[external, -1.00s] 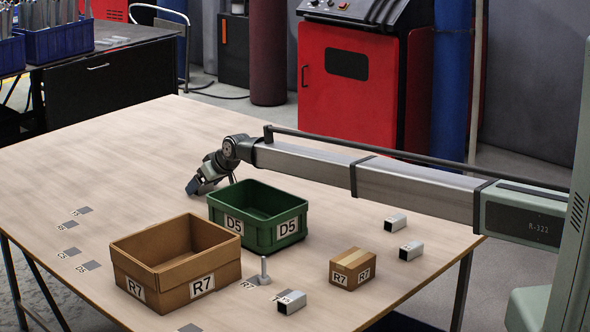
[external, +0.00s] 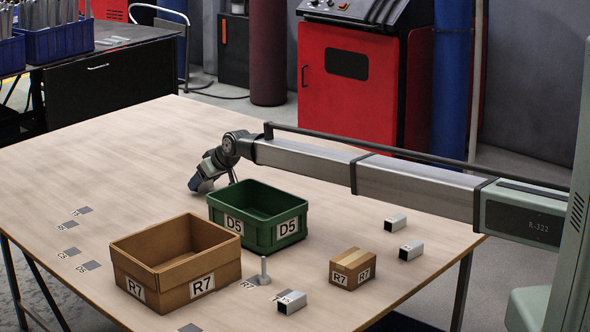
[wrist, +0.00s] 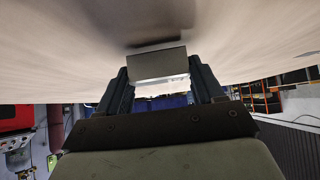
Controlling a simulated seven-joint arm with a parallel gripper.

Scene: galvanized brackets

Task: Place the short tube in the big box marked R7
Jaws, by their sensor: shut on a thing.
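My gripper (external: 197,186) is beyond the green bin, low over the far part of the table. In the wrist view its fingers (wrist: 160,85) are shut on a grey metal piece that looks like a short tube (wrist: 157,62), with a dark shadow on the table near it. In the external view the held piece cannot be made out clearly. The big box marked R7 (external: 193,275) is an open cardboard box at the front of the table, nearer the camera than my gripper. Its visible inside looks empty, but its floor is partly hidden.
A small closed R7 carton (external: 352,268), short square tubes (external: 396,222) (external: 411,250) (external: 291,301) and an upright grey peg (external: 263,271) stand right. The table's left side is clear apart from labelled marks.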

